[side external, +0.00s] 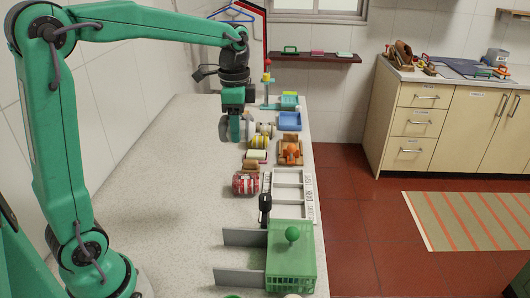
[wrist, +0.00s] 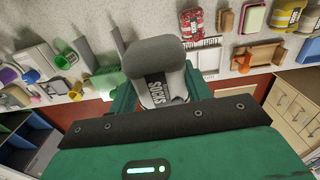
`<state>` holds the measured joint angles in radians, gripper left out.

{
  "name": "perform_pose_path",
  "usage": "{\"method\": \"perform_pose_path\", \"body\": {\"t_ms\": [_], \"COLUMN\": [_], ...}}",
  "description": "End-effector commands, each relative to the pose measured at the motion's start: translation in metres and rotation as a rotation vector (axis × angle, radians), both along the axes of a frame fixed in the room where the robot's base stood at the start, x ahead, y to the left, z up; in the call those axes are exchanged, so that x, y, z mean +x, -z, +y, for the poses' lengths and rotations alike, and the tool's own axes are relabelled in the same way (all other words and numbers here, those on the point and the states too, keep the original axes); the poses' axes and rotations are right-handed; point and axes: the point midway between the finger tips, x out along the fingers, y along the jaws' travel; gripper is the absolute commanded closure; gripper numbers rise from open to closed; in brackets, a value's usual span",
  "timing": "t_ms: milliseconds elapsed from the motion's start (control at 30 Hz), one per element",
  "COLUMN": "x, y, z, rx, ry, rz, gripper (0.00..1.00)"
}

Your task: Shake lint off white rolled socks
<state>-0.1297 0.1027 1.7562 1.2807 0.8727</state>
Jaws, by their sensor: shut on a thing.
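My gripper (side external: 236,130) hangs above the far part of the speckled counter and is shut on a rolled bundle. In the wrist view the bundle (wrist: 155,60) looks grey to off-white and carries a printed "SOCKS" label. It sits between my green fingers (wrist: 158,98), with its rounded end sticking out past them.
Striped rolls, one yellow (side external: 259,142) and one red (side external: 245,183), lie near a blue tray (side external: 289,121), a wooden tray (side external: 291,149) and a white divided tray (side external: 288,198). A green basket (side external: 290,265) and grey panels (side external: 240,237) stand nearer. The counter's left side is clear.

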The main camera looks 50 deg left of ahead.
Motion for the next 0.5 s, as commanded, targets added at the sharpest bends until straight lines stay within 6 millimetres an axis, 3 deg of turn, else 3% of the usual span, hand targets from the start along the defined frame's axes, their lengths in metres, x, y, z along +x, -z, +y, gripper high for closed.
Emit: {"method": "perform_pose_path", "body": {"t_ms": [67,167,500], "x": [0.0,-0.001,-0.001], "y": [-0.007,-0.002,0.085], "z": [0.0,0.0,0.0], "rx": [0.0,-0.001,0.0], "ry": [0.0,0.0,0.0], "rz": [0.001,0.005,0.007], "gripper": [0.68,0.68,0.68]}}
